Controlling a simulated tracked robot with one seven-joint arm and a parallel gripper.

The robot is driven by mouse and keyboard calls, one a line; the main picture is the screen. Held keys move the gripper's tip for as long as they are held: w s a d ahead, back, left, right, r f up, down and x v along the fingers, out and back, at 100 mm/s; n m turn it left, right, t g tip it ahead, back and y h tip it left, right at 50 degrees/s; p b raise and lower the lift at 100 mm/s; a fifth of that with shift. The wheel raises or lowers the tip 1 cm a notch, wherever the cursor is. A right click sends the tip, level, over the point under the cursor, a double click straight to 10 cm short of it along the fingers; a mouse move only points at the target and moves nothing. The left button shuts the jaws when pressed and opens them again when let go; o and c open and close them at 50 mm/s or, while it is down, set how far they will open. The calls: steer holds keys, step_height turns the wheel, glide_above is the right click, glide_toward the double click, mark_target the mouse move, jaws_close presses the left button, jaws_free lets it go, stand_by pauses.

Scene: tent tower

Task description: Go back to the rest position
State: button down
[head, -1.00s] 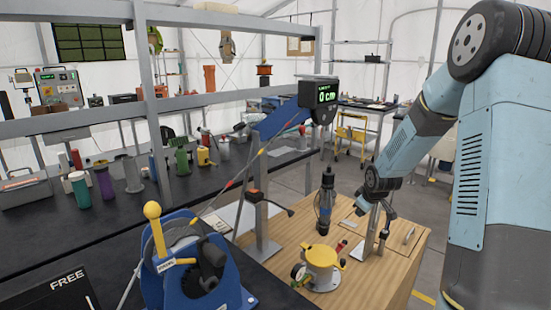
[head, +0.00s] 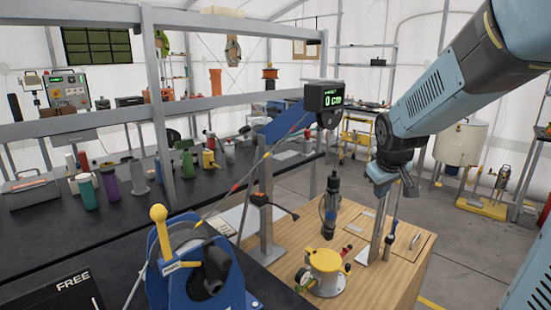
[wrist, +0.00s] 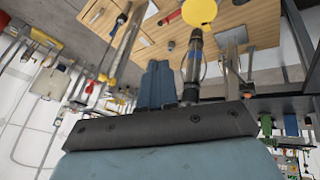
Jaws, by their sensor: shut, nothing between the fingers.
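My gripper (head: 408,188) is up in the air at the right in the head view, above and behind the wooden bench top (head: 385,272). It points down and holds nothing. In the wrist view, its blue-grey fingers (wrist: 158,82) are together with no object between them. On the bench stand a dark cylindrical probe (head: 330,208), upright, and a yellow-topped fixture (head: 325,268). They appear apart from the gripper in the head view. A metal stand with a blue-handled tool (head: 390,240) is below the gripper.
A blue winch (head: 205,275) with a yellow-knobbed lever stands front left. A post carries a display reading 0 cm (head: 330,98). A long black bench (head: 60,235) with bottles is at the left, under a grey shelf frame. Open floor lies right of the wooden bench.

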steer(key=s+a+r+m, duration=0.1)
steer(key=s+r+m, duration=0.1)
steer(key=s, duration=0.8)
steer(key=s+a+r+m+y, duration=0.1)
steer(key=s+r, duration=0.3)
steer(key=s, duration=0.6)
steer(key=shift+s+a+m, duration=0.35)
steer(key=shift+a+m, duration=0.15)
steer(key=shift+a, duration=0.25)
steer(key=c, duration=1.9)
jaws_free()
steer(key=shift+r, duration=0.1)
